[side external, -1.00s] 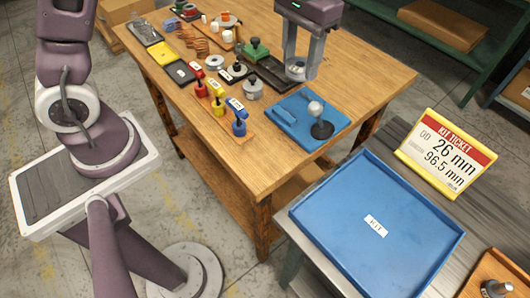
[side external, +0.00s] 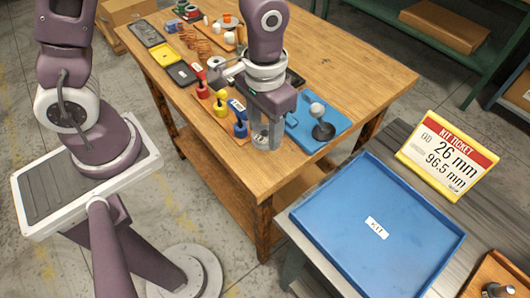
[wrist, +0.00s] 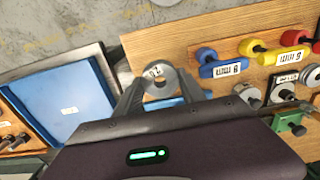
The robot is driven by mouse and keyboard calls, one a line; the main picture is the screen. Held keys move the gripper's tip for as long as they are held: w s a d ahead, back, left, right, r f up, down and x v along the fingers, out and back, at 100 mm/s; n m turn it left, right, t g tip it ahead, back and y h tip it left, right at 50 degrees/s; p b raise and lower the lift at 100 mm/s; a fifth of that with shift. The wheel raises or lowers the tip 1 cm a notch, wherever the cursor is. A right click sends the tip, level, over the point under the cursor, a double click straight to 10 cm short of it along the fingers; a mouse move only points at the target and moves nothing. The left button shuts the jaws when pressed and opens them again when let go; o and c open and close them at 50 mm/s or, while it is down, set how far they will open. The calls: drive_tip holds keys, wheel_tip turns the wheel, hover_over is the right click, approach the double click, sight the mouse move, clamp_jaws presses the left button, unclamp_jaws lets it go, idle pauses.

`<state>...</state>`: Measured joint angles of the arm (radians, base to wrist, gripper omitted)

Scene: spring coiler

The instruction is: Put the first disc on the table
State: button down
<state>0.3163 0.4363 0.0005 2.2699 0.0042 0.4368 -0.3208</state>
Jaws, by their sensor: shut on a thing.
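My gripper (side external: 264,138) is shut on a grey metal disc (side external: 262,139) near the front edge of the wooden table (side external: 340,66). In the wrist view the disc (wrist: 170,94) sits between both fingers, with a round hole through its middle and a small white label on its face. The disc is low over the bare wood, left of the blue base plate. I cannot tell whether it touches the tabletop.
A blue base plate (side external: 333,118) with a ball-topped lever stands close on the right. A board with blue, yellow and red handled gauges (side external: 222,108) lies close on the left. A blue kit tray (side external: 345,252) and kit ticket (side external: 447,152) are on the side bench.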

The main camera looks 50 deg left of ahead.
wheel_tip(320, 180, down, 7)
drive_tip(key=shift+r, duration=0.1)
drive_tip(key=c, duration=0.7)
unclamp_jaws()
wheel_tip(320, 180, up, 11)
wheel_tip(320, 180, up, 12)
drive_tip(key=f+t, duration=0.1)
drive_tip(key=t, duration=0.2)
hover_over(265, 159)
drive_tip(key=s+a, duration=0.5)
drive_tip(key=a, duration=0.1)
drive_tip(key=s+a+r+t, duration=0.1)
drive_tip(key=s, duration=0.1)
drive_tip(key=s+a+r, duration=0.1)
drive_tip(key=s, duration=0.1)
drive_tip(key=s+a+r+t, duration=0.1)
drive_tip(key=s+r, duration=0.1)
drive_tip(key=s, duration=0.1)
drive_tip(key=shift+t, duration=0.3)
